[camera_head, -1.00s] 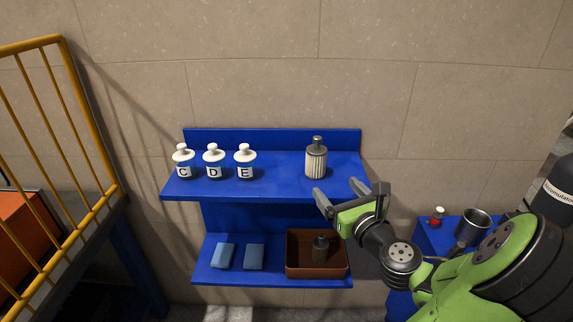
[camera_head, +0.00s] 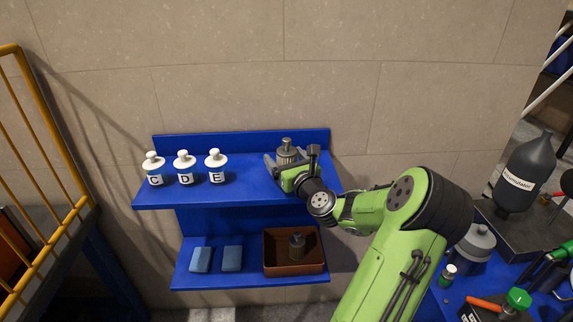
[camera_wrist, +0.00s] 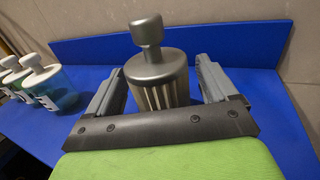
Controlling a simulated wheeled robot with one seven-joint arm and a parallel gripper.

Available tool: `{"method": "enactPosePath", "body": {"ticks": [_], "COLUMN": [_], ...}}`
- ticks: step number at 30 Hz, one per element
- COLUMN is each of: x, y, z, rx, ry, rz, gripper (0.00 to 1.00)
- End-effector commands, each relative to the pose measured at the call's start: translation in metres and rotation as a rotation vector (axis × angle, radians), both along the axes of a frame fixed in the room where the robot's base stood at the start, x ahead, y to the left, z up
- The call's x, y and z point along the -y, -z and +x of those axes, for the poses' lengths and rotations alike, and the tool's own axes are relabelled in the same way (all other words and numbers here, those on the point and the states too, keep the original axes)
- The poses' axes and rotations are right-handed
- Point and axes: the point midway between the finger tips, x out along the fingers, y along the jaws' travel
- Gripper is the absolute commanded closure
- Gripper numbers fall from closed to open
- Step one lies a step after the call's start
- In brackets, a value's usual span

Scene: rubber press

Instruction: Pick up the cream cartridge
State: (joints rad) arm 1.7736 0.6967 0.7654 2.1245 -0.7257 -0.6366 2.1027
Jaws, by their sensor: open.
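The cream cartridge (camera_head: 287,154), with pale ribbed sides and a grey metal cap and knob, stands upright on the upper blue shelf at its right part. It also shows in the wrist view (camera_wrist: 154,70), between the two jaws. My gripper (camera_head: 290,163) is open, with one finger on each side of the cartridge. In the wrist view a small gap shows on the right between cartridge and finger; on the left they look very close, and I cannot tell whether they touch. The cartridge's lower part is hidden by my gripper.
Three white-capped bottles marked C (camera_head: 154,168), D (camera_head: 185,167) and E (camera_head: 216,167) stand left on the upper shelf (camera_head: 245,188). Below are two blue blocks (camera_head: 232,259) and a brown bin (camera_head: 294,270) holding a dark cartridge (camera_head: 297,244). A yellow railing (camera_head: 45,170) stands left; a cluttered blue bench (camera_head: 455,301) stands right.

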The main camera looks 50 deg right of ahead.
Motion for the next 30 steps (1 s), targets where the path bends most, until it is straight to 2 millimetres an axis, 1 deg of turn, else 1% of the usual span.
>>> {"method": "enactPosePath", "body": {"ticks": [1, 3, 9, 14, 18, 21, 27, 29, 30], "x": [0.003, 0.006, 0.007, 0.006, 0.006, 0.006, 0.006, 0.006, 0.006], "y": [0.000, 0.000, 0.000, 0.000, 0.000, -0.001, -0.002, -0.009, -0.017], "z": [0.007, 0.011, 0.012, 0.011, 0.011, 0.011, 0.011, 0.011, 0.011], "rx": [0.001, 0.001, 0.000, 0.000, 0.000, 0.000, 0.000, -0.001, -0.001], "ry": [-0.001, -0.001, 0.001, 0.000, 0.000, 0.000, 0.000, 0.000, 0.000], "rz": [-0.002, 0.000, 0.001, 0.001, 0.001, 0.001, 0.000, -0.002, -0.002], "gripper": [0.14, 0.14, 0.14, 0.39, 0.60, 0.74, 0.74, 0.74, 0.74]}}
